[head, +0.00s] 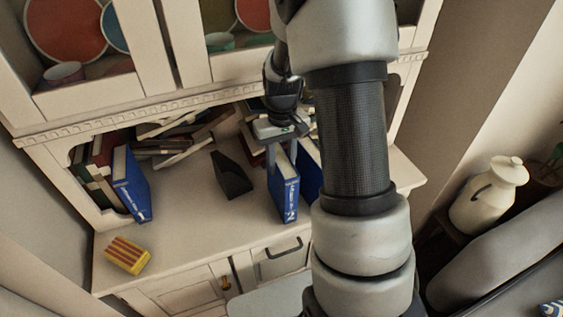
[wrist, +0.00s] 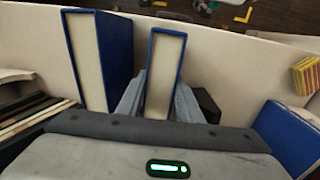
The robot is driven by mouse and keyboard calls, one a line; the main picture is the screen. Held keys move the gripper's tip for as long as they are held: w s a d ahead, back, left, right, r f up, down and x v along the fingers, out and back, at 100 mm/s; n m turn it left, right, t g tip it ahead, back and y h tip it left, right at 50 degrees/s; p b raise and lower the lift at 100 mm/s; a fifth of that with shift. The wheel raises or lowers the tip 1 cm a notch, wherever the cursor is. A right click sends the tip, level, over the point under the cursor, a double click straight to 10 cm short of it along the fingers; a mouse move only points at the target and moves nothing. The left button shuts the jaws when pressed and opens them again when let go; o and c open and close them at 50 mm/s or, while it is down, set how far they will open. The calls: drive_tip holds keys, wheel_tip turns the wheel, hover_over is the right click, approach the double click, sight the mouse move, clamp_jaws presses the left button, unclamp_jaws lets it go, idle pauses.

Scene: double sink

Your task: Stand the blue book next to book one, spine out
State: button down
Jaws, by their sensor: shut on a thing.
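My gripper (head: 281,157) is shut on a blue book (head: 286,197), with one finger on each side of it. The book is upright on or just above the cabinet counter, and its spine with white lettering faces the front. In the wrist view the held book (wrist: 165,75) shows pale page edges between the fingers. A second blue book (head: 309,174) stands close to its right, partly hidden by my arm; in the wrist view this book (wrist: 103,60) stands apart, across a narrow gap. A third blue book (head: 131,184) leans at the left. I cannot tell which is book one.
A black bookend (head: 231,176) stands left of the held book. Piled books (head: 180,135) fill the back of the shelf. A yellow and red striped box (head: 127,255) lies at the front left. The counter (head: 190,215) between is clear. A cream milk can (head: 488,195) stands at the right.

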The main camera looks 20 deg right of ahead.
drive_tip(key=shift+f, duration=0.1)
drive_tip(key=shift+f, duration=0.1)
drive_tip(key=c, duration=1.3)
unclamp_jaws()
drive_tip(key=shift+f, duration=0.1)
drive_tip(key=shift+o, duration=0.2)
